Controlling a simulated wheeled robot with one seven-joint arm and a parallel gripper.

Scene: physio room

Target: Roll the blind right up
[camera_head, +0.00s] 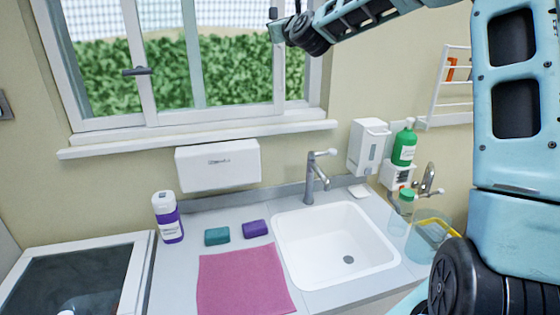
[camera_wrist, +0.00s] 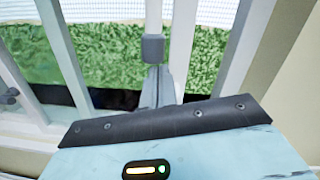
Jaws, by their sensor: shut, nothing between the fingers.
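I cannot clearly make out a blind. A pale, finely patterned band (camera_head: 185,18) shows across the top of the window in the head view and along the top of the wrist view (camera_wrist: 110,10). I cannot tell whether it is blind fabric or something outside. No cord or pull is distinguishable. My gripper (camera_head: 274,14) is at the upper right of the window, its body partly hidden by the angle of the arm. In the wrist view my gripper (camera_wrist: 153,48) is shut and empty, its tips in front of a white upright of the window frame.
The window (camera_head: 200,75) has a dark handle (camera_head: 137,71) and a projecting sill (camera_head: 200,139). Below are a white dispenser (camera_head: 218,166), a tap (camera_head: 316,178), a sink (camera_head: 335,245), a purple-labelled bottle (camera_head: 167,217) and a pink cloth (camera_head: 243,282). A white rack (camera_head: 437,95) hangs at right.

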